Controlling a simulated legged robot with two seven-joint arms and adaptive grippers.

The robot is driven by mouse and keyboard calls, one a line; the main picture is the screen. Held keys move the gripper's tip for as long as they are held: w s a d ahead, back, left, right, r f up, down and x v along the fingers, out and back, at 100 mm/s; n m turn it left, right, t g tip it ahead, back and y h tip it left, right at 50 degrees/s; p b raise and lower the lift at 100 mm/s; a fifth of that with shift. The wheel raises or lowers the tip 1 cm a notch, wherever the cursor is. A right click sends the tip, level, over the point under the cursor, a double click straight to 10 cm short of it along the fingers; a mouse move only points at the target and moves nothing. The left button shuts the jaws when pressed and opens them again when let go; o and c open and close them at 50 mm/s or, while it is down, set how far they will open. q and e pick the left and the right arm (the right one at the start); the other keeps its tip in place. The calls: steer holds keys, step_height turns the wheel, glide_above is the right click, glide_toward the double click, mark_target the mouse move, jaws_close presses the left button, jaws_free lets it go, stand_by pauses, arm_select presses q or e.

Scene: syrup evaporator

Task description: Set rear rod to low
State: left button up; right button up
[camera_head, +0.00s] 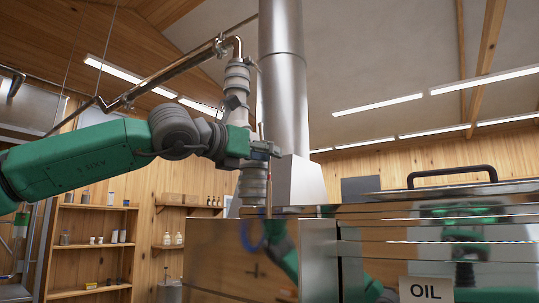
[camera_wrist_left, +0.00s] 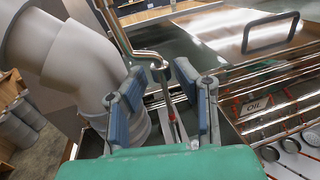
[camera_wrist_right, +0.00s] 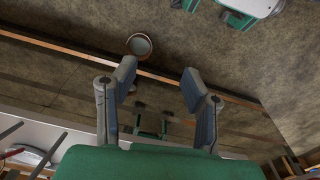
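A thin upright rod with a red part (camera_head: 268,190) stands at the rear left of the metal evaporator (camera_head: 470,215), beside the stack. In the left wrist view a slim rod with a red section (camera_wrist_left: 172,117) shows between my left gripper's fingers (camera_wrist_left: 160,88), below the end of a copper pipe. Those fingers are spread, with gaps on both sides of the rod. In the head view my left gripper (camera_head: 266,150) is at the rod's height, and its fingers are hard to make out. My right gripper (camera_wrist_right: 157,82) is open and empty over the floor. The rod's setting is not readable.
A large steel stack (camera_head: 284,80) rises behind the left gripper. A copper pipe (camera_head: 165,75) runs overhead and down beside it. A lid with a black handle (camera_head: 452,176) lies on the evaporator. An OIL sign (camera_head: 426,291) is in front. Wooden shelves (camera_head: 92,245) stand at left.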

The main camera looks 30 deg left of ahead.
arm_select(q)
steer(key=v, duration=1.2)
stand_by(0.3)
steer(key=shift+a, duration=0.15)
